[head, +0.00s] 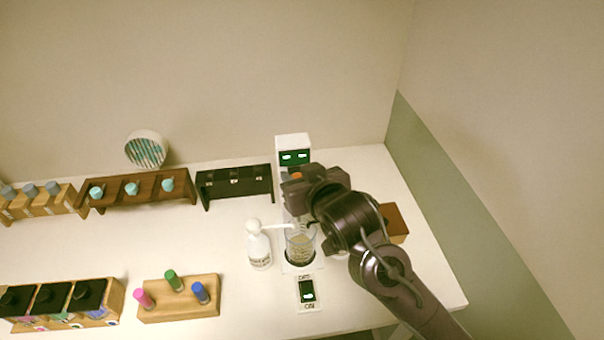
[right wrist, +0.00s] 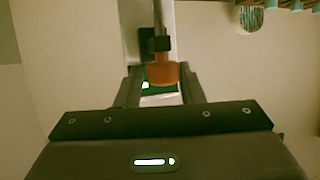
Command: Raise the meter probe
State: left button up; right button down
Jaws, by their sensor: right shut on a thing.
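The white meter (head: 293,143) with a green lit display stands at the back right of the table. A glass beaker (head: 300,246) with some contents stands in front of it on a white base. My right gripper (head: 294,178) is at the front of the meter, above the beaker. In the right wrist view, its fingers (right wrist: 160,88) are shut on the orange part of the meter probe (right wrist: 163,74), with a grey rod beyond it. The probe's lower end is mostly hidden by my gripper in the head view. My left gripper is not in view.
A white wash bottle (head: 259,246) stands just left of the beaker, its spout reaching toward it. A switch box (head: 307,293) lies in front. A brown block (head: 394,222) is behind my right arm. Bottle racks and a wooden stand (head: 180,311) with coloured vials are left.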

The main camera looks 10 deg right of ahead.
jog(key=c, duration=1.3)
grip_release()
jog(key=shift+a+r, duration=0.2)
jog(key=shift+r, duration=0.15)
jog(key=shift+o, duration=0.9)
jog(key=shift+a+f, duration=0.1)
jog(key=shift+a, duration=0.1)
jog(key=shift+s+d, duration=0.2)
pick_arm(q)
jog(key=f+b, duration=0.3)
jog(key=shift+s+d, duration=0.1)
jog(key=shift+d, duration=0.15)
pick_arm(e)
jog(key=v, duration=0.7)
jog(key=shift+s, duration=0.15)
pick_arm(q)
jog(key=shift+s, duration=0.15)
pick_arm(e)
jog(key=shift+s+a, duration=0.1)
